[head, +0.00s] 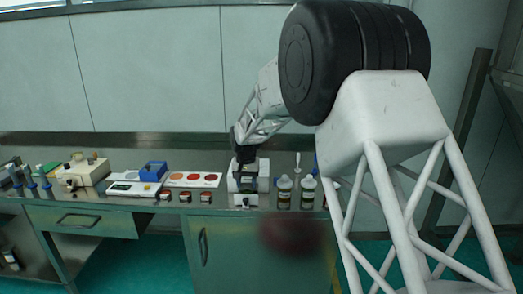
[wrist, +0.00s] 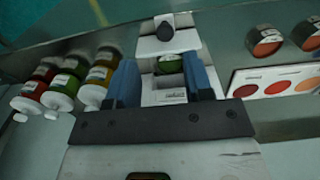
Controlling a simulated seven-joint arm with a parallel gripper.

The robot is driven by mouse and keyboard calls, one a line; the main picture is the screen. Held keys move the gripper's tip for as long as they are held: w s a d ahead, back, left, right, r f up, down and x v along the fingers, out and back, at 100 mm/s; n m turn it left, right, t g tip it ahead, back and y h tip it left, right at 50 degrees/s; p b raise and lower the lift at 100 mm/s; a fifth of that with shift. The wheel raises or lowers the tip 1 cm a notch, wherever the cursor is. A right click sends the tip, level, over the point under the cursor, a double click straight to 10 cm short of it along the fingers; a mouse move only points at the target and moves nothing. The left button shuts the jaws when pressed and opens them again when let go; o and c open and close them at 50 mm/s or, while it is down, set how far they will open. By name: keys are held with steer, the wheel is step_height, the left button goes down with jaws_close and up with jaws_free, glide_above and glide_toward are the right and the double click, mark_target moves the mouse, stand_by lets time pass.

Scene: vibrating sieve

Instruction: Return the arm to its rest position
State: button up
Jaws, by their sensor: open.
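My gripper (head: 245,158) is over the white sieve device (head: 243,199) on the bench, with my arm reaching down to it from the right. In the wrist view my gripper (wrist: 160,66) shows two blue fingers spread apart. I see nothing clamped between the fingers. In the head view the fingertips are too small and dark to tell whether they touch the device.
Several capped bottles (head: 284,192) stand close to the right of the device. Small jars (head: 185,197), a card with coloured discs (head: 193,185), a white scale (head: 133,188) and a blue box (head: 153,171) lie to its left. A dark red blur (head: 291,235) shows before the cabinet.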

steer(key=s+d+r+t, duration=0.1)
steer(key=s+d+r, duration=0.75)
steer(key=s, duration=0.35)
steer(key=s+d+r, duration=0.7)
steer(key=s+d, duration=0.2)
steer(key=s, duration=0.2)
steer(key=s+d+f, duration=0.1)
steer(key=s+d, duration=0.2)
steer(key=s, duration=0.7)
steer(key=s+d+f+t, duration=0.1)
steer(key=s+d, duration=0.3)
steer(key=s, duration=0.6)
steer(key=s+d, duration=0.3)
steer(key=s, duration=0.7)
steer(key=shift+s+d+f+t, duration=0.15)
steer(key=shift+s+f+t, duration=0.15)
steer(key=shift+f, duration=0.1)
